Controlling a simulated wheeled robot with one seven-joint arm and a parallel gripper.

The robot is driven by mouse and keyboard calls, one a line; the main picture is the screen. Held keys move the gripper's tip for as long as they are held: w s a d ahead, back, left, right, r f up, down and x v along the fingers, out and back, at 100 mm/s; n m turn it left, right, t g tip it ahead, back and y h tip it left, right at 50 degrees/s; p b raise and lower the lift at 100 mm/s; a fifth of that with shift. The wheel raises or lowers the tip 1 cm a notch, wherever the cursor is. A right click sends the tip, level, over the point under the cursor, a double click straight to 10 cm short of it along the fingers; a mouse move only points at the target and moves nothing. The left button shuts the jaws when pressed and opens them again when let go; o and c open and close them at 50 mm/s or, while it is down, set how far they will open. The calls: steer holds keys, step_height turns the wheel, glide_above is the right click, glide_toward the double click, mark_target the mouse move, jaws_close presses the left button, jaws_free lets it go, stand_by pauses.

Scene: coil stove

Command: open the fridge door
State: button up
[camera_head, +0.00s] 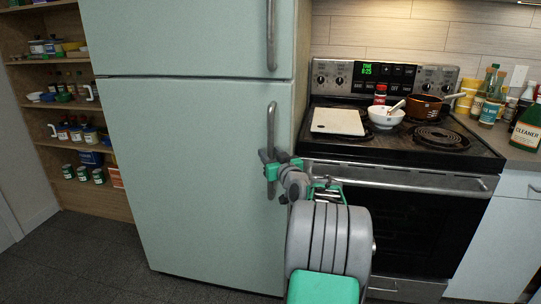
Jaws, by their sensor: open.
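The fridge (190,165) is pale green and stands left of the stove. Its large lower door and the upper door (180,35) both look shut. A vertical metal handle (271,125) runs down the right edge of the lower door. Another handle (271,35) is on the upper door. My gripper (268,166), grey and green, is open at the lower part of the lower handle. The handle appears to pass by or between its fingers; I cannot tell whether they touch it. My arm hides part of the stove front.
The coil stove (400,155) stands right of the fridge, with a cutting board (338,121), a white bowl (386,117) and a brown pot (424,106) on top. Bottles (490,105) crowd the right counter. Stocked shelves (50,105) stand left. The floor (75,260) in front is clear.

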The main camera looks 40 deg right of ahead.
steer(key=shift+c, duration=0.3)
jaws_close()
stand_by(1.1)
